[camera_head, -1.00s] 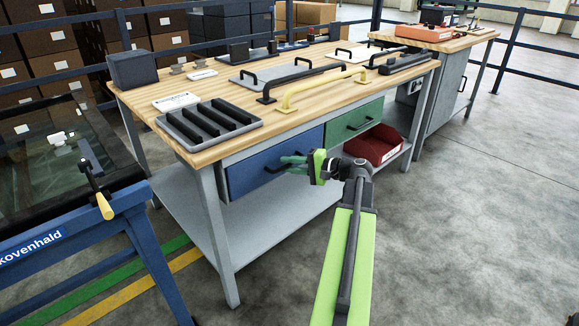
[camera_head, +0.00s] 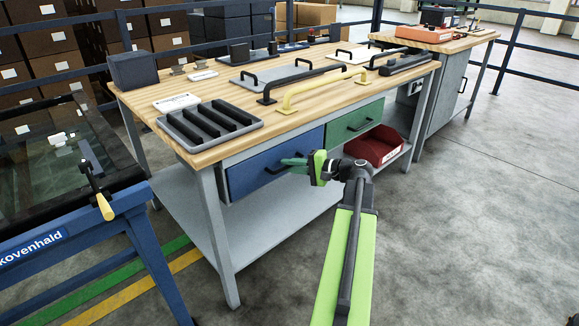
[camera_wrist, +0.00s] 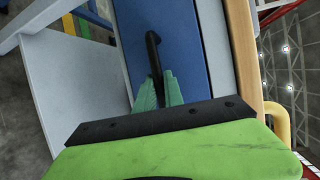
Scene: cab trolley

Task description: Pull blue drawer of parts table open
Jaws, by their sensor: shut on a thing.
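The blue drawer (camera_head: 248,172) sits under the top of the parts table (camera_head: 210,153), on its left side, and looks closed. Its black bar handle also shows in the wrist view (camera_wrist: 152,48). My gripper (camera_head: 286,163) is at the drawer front and its green fingers are shut on the handle. In the wrist view my fingers (camera_wrist: 159,88) close around the lower part of the handle. The exact contact between fingertips and handle is partly hidden by the fingers.
A green drawer (camera_head: 355,121) is right of the blue one. A red bin (camera_head: 374,148) stands below it. Handles and a slotted tray (camera_head: 208,124) lie on the tabletop. A blue-framed stand (camera_head: 75,245) is at left. Floor (camera_head: 470,240) at right is clear.

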